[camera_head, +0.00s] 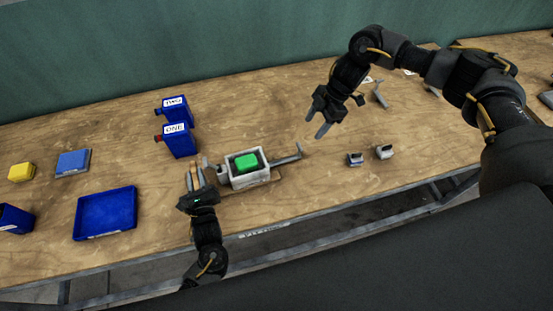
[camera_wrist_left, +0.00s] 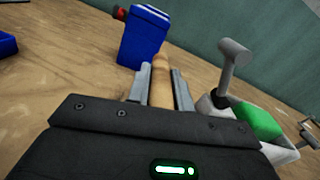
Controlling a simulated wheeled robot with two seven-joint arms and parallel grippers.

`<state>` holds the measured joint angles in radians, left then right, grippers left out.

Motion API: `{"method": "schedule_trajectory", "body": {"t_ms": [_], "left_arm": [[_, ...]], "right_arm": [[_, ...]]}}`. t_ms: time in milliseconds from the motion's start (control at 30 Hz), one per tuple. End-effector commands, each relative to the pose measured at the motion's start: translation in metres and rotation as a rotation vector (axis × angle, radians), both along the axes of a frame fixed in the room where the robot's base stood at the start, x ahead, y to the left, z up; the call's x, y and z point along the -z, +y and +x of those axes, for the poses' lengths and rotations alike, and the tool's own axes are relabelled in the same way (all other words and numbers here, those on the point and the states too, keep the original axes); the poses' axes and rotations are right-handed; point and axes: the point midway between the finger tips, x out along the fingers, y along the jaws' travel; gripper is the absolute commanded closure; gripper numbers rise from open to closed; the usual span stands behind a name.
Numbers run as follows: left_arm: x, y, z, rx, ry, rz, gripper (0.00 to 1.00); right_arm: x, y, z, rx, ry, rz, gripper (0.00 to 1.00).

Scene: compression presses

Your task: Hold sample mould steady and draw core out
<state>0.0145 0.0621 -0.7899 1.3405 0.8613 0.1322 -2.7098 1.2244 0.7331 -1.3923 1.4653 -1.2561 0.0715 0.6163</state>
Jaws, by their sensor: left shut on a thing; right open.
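The sample mould (camera_head: 251,182) is a pale grey open box on the table at the centre of the head view, with a green block (camera_head: 246,161) inside. A grey bar (camera_head: 285,161) with a crosspiece sticks out to its right. My left gripper (camera_head: 194,177) is at the mould's left, shut on a tan, wood-like handle (camera_wrist_left: 161,82). Whether this handle joins the mould is hidden. The left wrist view shows a grey T-shaped lever (camera_wrist_left: 231,66) and the green block (camera_wrist_left: 260,122) at right. My right gripper (camera_head: 319,130) is open and empty, above and right of the bar.
Blue containers labelled TWO (camera_head: 173,107) and ONE (camera_head: 179,140) stand behind the left gripper. A blue tray (camera_head: 105,214), a blue block (camera_head: 73,162) and a yellow block (camera_head: 21,171) lie left. Two small grey parts (camera_head: 355,159) (camera_head: 384,152) lie right. The table's front edge is close.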

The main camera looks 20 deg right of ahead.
Motion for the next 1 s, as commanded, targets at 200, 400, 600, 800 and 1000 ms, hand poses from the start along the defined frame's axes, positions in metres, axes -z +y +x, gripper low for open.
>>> {"method": "schedule_trajectory", "body": {"t_ms": [200,400,600,800,1000], "left_arm": [[0.000,0.000,0.000,0.001,0.001,0.000,1.00],[0.000,-0.001,0.000,0.001,0.001,-0.001,0.72],[0.000,-0.001,0.000,0.001,0.001,0.000,0.53],[0.000,0.000,0.000,0.001,0.001,-0.001,0.53],[0.001,-0.002,-0.019,0.003,0.002,-0.002,0.53]], "right_arm": [[-0.006,-0.002,0.000,0.000,-0.001,0.000,0.42],[-0.005,-0.002,0.000,0.001,0.000,0.000,0.42],[-0.005,-0.002,0.000,0.001,0.000,0.000,0.42],[-0.005,-0.002,0.000,0.001,0.000,0.000,0.42],[-0.005,-0.002,0.000,0.001,0.000,0.000,0.42]]}}
